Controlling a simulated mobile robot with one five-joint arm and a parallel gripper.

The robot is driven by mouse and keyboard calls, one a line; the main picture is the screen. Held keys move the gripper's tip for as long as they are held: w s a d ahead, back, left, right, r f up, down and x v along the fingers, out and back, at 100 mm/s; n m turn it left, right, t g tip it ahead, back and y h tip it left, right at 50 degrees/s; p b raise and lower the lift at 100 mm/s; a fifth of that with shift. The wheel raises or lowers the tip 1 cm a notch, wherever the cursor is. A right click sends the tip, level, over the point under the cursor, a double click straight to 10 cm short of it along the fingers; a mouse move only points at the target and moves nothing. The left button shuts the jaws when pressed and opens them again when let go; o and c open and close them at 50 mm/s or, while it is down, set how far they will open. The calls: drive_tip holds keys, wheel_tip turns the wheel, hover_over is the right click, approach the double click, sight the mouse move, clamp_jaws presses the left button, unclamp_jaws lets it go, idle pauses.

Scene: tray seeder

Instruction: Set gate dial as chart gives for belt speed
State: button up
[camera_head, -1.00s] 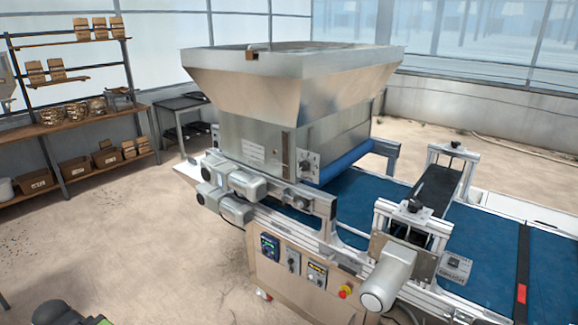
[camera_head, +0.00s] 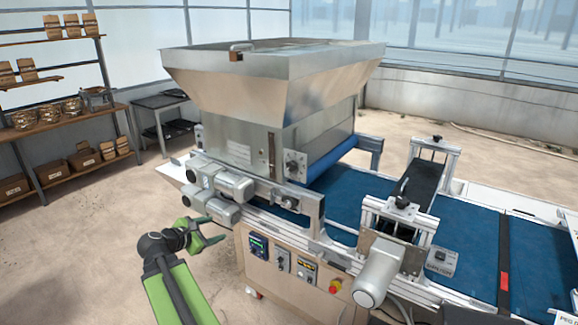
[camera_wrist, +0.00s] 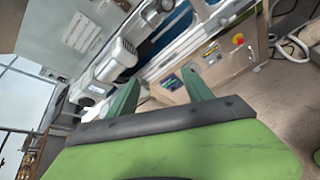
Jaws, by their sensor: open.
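A seeder with a metal hopper (camera_head: 270,80) stands over a blue belt (camera_head: 365,200). A small plate with a round dial (camera_head: 294,168) is on the hopper's lower front, beside a vertical slot (camera_head: 271,155). I cannot read its setting. A pale printed label (camera_head: 238,152), perhaps the chart, is left of the slot; its text is too small to read.
Grey motors (camera_head: 235,186) jut out from the machine's front left, close to my gripper. A red stop button (camera_head: 335,286) and a cylindrical motor (camera_head: 380,283) project at the front. Shelves (camera_head: 75,120) with pots and boxes stand at the left. The floor between is clear.

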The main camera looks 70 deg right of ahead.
sight(290, 167)
drive_tip(key=s+d+r+n+g+h, duration=0.35)
drive_tip(key=s+d+r+n, duration=0.35)
drive_tip(key=s+d+r, duration=0.45)
drive_tip(key=shift+t+h, duration=0.35)
drive_tip(key=shift+h, duration=0.1)
drive_tip(key=x, duration=1.8)
drive_tip(key=shift+f+p, duration=0.1)
drive_tip(key=shift+p, duration=0.2)
drive_tip(key=c, duration=1.2)
drive_tip(key=shift+a, duration=0.1)
clamp_jaws()
